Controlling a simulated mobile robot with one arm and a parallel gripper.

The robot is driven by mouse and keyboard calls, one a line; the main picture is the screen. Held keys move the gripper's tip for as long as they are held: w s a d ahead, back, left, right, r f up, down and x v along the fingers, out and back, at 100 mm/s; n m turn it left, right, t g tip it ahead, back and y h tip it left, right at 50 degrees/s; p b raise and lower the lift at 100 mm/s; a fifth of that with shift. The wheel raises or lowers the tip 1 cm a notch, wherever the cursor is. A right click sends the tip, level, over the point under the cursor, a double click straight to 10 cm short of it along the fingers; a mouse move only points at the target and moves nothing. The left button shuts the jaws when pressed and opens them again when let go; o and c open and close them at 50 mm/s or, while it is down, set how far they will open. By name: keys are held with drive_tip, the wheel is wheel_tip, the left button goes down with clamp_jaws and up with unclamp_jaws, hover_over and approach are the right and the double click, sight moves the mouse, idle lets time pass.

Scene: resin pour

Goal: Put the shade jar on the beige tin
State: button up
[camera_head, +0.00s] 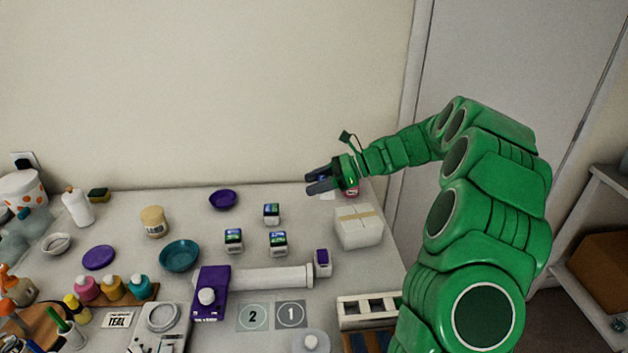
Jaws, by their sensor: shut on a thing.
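My gripper (312,184) is over the far right of the table, its dark fingers pointing left. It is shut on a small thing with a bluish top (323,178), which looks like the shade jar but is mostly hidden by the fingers. The beige tin (153,224), a short round container with a pale lid, stands upright at the left of the table, well apart from my gripper. Its top looks bare.
Several small labelled jars (277,244) stand mid-table. A purple bowl (223,200) and a teal bowl (180,256) lie between the tin and my gripper. A white box (358,227) is below my arm. Bottles (77,209) crowd the left.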

drive_tip(key=shift+s+d+r, duration=0.1)
drive_tip(key=shift+s+r, duration=0.1)
drive_tip(key=shift+s, duration=0.25)
drive_tip(key=shift+s+r, duration=0.2)
drive_tip(key=shift+s, duration=0.25)
